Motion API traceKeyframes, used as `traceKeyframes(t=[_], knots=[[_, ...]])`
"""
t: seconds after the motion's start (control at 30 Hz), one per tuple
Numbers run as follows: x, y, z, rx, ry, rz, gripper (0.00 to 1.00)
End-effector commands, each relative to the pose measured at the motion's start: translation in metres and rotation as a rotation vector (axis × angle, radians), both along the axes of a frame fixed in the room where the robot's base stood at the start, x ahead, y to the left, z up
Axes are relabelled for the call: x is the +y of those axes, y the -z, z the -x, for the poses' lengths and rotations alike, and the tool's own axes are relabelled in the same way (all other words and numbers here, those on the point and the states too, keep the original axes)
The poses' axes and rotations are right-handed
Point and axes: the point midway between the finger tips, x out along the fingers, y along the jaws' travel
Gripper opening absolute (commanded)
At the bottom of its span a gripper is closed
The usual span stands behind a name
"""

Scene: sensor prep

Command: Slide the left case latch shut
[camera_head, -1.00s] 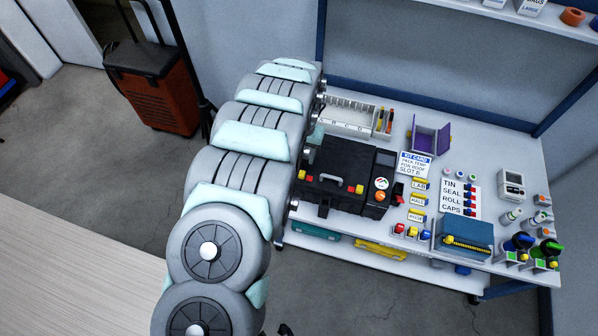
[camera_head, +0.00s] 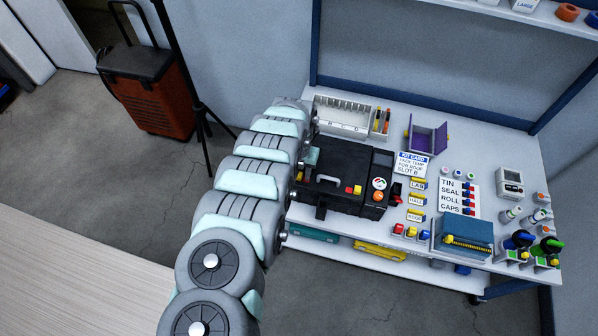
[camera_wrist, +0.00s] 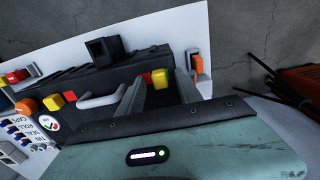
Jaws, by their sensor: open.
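The black case (camera_head: 345,168) sits at the left of the white bench, with a grey handle (camera_head: 327,181) on its front. The right latch (camera_head: 355,190) has yellow and red blocks, also in the wrist view (camera_wrist: 62,101).
A white divided rack (camera_head: 340,125) stands behind the case. A kit card (camera_head: 411,164), yellow labelled pieces and a blue box (camera_head: 465,235) lie to its right. An orange wheeled box (camera_head: 152,108) stands on the floor.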

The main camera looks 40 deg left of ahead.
Motion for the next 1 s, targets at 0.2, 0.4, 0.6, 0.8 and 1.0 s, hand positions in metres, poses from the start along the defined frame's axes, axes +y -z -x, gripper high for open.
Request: traceKeyframes(t=[0.2,0.4,0.6,0.8,1.0], knots=[[-0.0002,0.0001,0.0001,0.001,0.000,0.000,0.33],[-0.0004,0.0002,0.0003,0.001,0.000,0.000,0.16],[-0.0004,0.0002,0.0003,0.001,0.000,0.000,0.00],[-0.0005,0.0003,0.0003,0.001,0.000,0.000,0.00],[-0.0004,0.0003,0.0003,0.001,0.000,0.000,0.00]])
